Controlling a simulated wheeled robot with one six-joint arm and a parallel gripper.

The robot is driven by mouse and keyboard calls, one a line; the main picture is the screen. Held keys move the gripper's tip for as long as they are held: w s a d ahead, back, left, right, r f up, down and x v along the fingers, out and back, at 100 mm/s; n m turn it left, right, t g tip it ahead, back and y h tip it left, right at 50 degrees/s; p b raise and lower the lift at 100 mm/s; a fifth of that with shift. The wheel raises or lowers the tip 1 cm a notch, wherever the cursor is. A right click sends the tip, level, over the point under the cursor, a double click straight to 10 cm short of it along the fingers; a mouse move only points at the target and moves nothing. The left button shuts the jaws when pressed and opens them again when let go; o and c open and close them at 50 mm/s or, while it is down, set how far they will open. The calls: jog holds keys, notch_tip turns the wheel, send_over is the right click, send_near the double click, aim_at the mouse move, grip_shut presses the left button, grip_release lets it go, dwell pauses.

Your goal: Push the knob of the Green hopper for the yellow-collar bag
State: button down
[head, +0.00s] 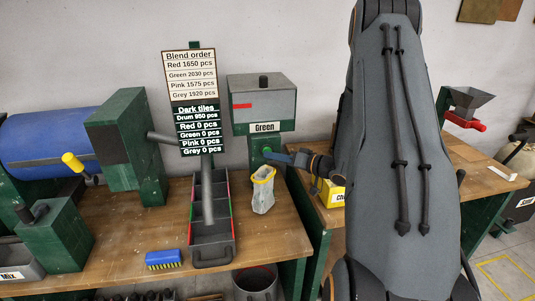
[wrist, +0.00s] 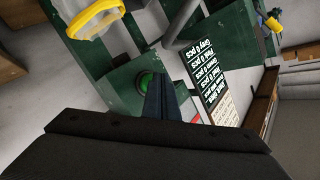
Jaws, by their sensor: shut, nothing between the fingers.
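The Green hopper (head: 262,104) is a grey box with a "Green" label on a dark green post, behind the bench. Its round green knob (head: 267,150) sits on the post's front; it also shows in the wrist view (wrist: 145,80). My gripper (head: 271,155) is shut and empty, its tips at the knob; in the wrist view the fingers (wrist: 157,84) partly overlap the knob's edge. I cannot tell whether they touch. The pale yellow-collar bag (head: 263,196) stands open below the knob; its yellow collar (wrist: 96,18) shows top left in the wrist view.
A sign (head: 190,100) gives Green 2030 pcs in the blend order and Green 0 pcs under dark tiles. Left of the bag are a long divided tray (head: 211,253) and a blue brush (head: 164,260). A yellow box (head: 332,193) stands beneath my arm.

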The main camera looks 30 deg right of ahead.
jog(key=shift+w+d, duration=0.2)
jog(key=shift+w, duration=0.35)
dwell(0.5)
jog(key=shift+s, duration=0.1)
jog(key=shift+s+a+p, duration=0.2)
jog(key=shift+s+p, duration=0.1)
jog(key=shift+s, duration=0.3)
jog(key=shift+s+a+p, duration=0.2)
jog(key=shift+s+p, duration=0.1)
jog(key=shift+s, duration=0.3)
jog(key=s+p, duration=0.1)
jog(key=s, duration=0.1)
jog(key=s+a+p, duration=0.1)
jog(key=s, duration=0.1)
jog(key=shift+s+a, duration=0.2)
jog(key=shift+s, duration=0.2)
dwell(0.6)
